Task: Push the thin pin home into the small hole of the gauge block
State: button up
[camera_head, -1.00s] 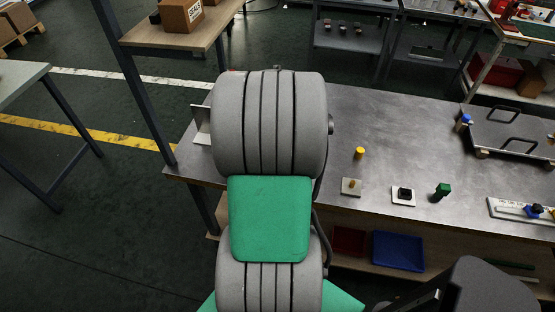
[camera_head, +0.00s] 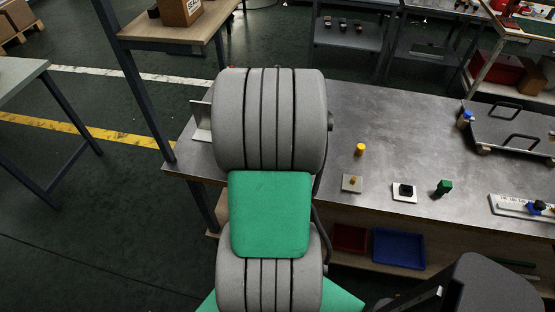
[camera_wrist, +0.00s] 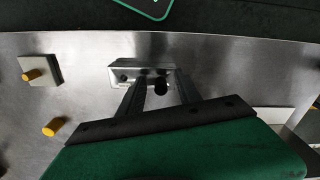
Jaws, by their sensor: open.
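The metal block (camera_wrist: 142,66), which I take to be the gauge block, sits on the steel bench in the wrist view. A small dark round spot (camera_wrist: 123,77) shows on its left part; I cannot tell whether it is the thin pin's end or a hole. A larger black round thing (camera_wrist: 160,87) shows between my fingers at its right part. My gripper (camera_wrist: 155,80) is open, its fingertips over or close beside the block; contact cannot be told. In the head view my arm hides gripper and block.
The bench (camera_head: 395,130) holds a yellow cylinder (camera_head: 360,150), a plate with a yellow peg (camera_head: 352,187), a white plate with a black knob (camera_head: 403,199) and a green block (camera_head: 443,187). A shelf post (camera_head: 135,80) stands left of my arm. An upright plate (camera_head: 200,122) stands at the bench's left end.

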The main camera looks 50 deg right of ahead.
notch_tip(320, 180, up, 8)
jog(key=shift+f+b, duration=0.1)
jog(key=shift+b, duration=0.35)
dwell(0.3)
